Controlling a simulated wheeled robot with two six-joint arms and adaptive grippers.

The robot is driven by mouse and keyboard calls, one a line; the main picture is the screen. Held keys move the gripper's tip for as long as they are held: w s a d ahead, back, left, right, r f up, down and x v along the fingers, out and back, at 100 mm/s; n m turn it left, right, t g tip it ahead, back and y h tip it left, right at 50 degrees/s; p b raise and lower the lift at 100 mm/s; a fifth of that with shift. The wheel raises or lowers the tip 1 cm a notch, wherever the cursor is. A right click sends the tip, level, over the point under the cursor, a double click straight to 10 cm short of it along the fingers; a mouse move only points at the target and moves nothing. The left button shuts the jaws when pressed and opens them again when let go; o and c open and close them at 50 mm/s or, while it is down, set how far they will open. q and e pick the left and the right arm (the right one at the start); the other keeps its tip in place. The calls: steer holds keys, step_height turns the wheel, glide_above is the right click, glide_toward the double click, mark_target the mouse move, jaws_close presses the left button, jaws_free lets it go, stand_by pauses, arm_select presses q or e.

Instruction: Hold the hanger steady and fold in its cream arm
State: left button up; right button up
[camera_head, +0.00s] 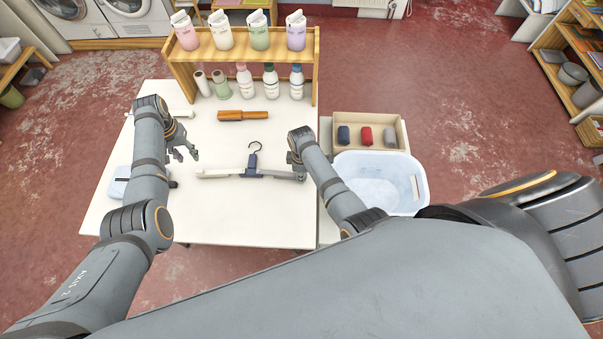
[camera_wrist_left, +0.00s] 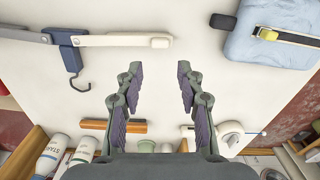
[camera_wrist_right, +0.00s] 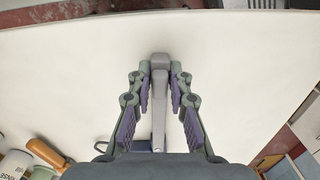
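The hanger lies on the white table, with a dark blue centre and hook (camera_head: 253,163), a cream arm (camera_head: 220,174) to the left and a grey arm (camera_head: 283,175) to the right. Both arms are spread out nearly straight. The cream arm (camera_wrist_left: 125,41) and the blue centre (camera_wrist_left: 68,48) also show in the left wrist view. My left gripper (camera_head: 190,155) is open and empty, just beyond the cream arm's tip. My right gripper (camera_wrist_right: 161,78) has its fingers closed on both sides of the grey arm (camera_wrist_right: 159,105), near its outer end.
A wooden shelf (camera_head: 240,49) with several bottles stands at the table's back. A wooden-handled tool (camera_head: 243,116) lies behind the hanger. A pale blue item (camera_head: 119,182) is at the left. A white basin (camera_head: 378,183) and a tray (camera_head: 396,131) stand right. The table's front (camera_head: 250,220) is clear.

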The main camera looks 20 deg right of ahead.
arm_select(q)
steer(key=shift+o, duration=1.4)
steer(key=t+h, duration=0.1)
steer(key=t, duration=0.3)
glide_toward(198, 172)
steer(key=shift+m, duration=0.3)
steer(key=x, duration=0.8)
steer(key=shift+w+d, duration=0.1)
steer(key=shift+c, duration=0.3)
jaws_close()
